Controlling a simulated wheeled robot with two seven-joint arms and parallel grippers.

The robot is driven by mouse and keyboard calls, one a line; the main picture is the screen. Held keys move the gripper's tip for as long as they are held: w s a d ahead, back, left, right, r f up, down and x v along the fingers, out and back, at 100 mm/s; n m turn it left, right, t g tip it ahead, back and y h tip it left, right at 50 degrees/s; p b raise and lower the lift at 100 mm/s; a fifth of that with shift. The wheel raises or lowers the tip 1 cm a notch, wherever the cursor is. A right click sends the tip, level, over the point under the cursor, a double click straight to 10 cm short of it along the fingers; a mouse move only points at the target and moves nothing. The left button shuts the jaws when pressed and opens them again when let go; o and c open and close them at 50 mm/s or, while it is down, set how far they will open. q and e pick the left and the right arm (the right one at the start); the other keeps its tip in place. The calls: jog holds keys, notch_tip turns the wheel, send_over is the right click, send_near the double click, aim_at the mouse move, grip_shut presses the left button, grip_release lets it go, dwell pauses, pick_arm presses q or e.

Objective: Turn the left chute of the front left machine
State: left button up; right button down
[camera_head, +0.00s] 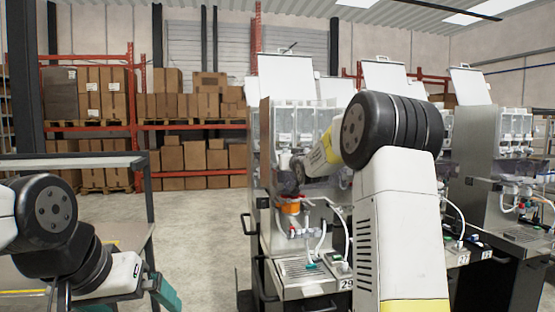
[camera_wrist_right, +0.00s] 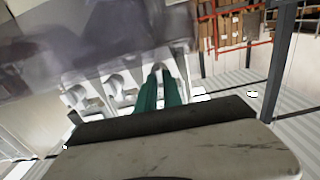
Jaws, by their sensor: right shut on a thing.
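The front left machine (camera_head: 300,272) is a metal dispenser with the number 29 at its front edge, clear canisters (camera_head: 295,122) above and a raised white lid (camera_head: 286,76). My right arm reaches to it and covers part of it; the right fingers cannot be made out in the head view. In the right wrist view the teal right gripper (camera_wrist_right: 160,92) is shut on a white chute (camera_wrist_right: 158,68) at the right end of a row. Other white chutes (camera_wrist_right: 114,84) stand to its left. My left gripper (camera_head: 165,294) is at the lower left, away from the machine; its opening cannot be judged.
A metal-framed table (camera_head: 70,162) stands at the left, close to my left arm. More dispenser machines (camera_head: 492,170) stand to the right. Red racks (camera_head: 190,125) with cardboard boxes line the back. The floor (camera_head: 190,220) between table and machine is clear.

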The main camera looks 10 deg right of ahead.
jog(key=m, duration=2.3)
jog(key=shift+d+f, duration=0.15)
jog(key=shift+f, duration=0.1)
jog(key=shift+m, duration=0.3)
jog(key=c, duration=1.5)
grip_release()
